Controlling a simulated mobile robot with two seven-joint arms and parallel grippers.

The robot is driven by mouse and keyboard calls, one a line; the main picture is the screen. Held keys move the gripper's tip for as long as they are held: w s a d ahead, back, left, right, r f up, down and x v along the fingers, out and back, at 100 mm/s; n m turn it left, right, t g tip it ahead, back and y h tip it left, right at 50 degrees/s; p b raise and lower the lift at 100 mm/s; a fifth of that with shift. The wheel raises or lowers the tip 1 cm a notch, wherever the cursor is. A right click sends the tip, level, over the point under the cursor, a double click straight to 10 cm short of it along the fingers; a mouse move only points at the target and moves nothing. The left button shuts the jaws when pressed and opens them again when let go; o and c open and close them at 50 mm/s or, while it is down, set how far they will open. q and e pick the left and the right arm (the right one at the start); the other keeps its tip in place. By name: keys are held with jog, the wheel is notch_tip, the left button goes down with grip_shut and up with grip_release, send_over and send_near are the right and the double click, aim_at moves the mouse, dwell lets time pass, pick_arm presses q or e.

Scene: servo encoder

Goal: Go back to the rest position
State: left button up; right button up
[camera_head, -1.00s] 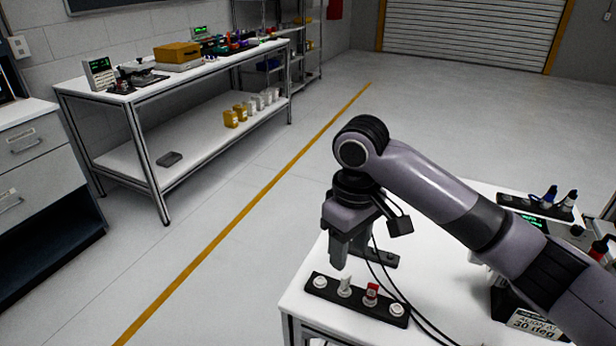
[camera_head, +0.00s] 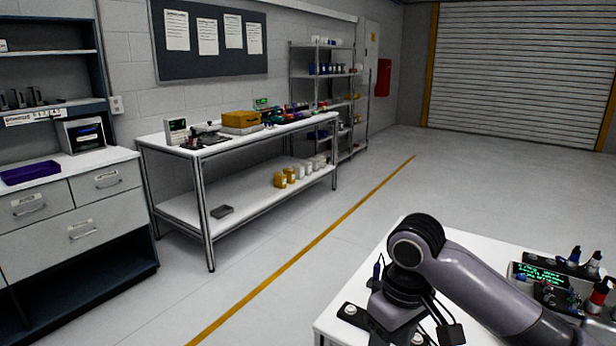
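My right arm comes in from the lower right of the head view, over the white table (camera_head: 375,262). Its wrist hangs over the near left part of that table, above a dark holder strip (camera_head: 352,312) with pale round tops. The gripper fingers lie below the bottom edge of the picture, so they do not show. My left arm and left gripper are not in view.
Electronics with a green display (camera_head: 541,273) and small bottles stand at the table's right. A long white workbench (camera_head: 160,140) with instruments stands against the wall, a drawer cabinet (camera_head: 75,215) at the left. The floor around the yellow line (camera_head: 300,252) is clear.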

jog(key=s+a+f+m+t+y, duration=0.1)
jog(key=a+f+t+y, duration=0.15)
jog(key=f, duration=0.55)
jog(key=s+a+f+m+t+y, duration=0.1)
jog(key=s+a+f+t+y, duration=0.15)
jog(key=f, duration=0.55)
jog(key=s+d+f+m+t+h, duration=0.1)
jog(key=s+d+f+t, duration=0.1)
jog(key=s+d+f, duration=0.2)
jog(key=s+d+f+m+t+h, duration=0.1)
jog(key=s+d+f+t+h, duration=0.1)
jog(key=s+d, duration=0.6)
jog(key=shift+s+d+f+t, duration=0.2)
jog(key=shift+s+f+t, duration=0.5)
jog(key=shift+f, duration=0.25)
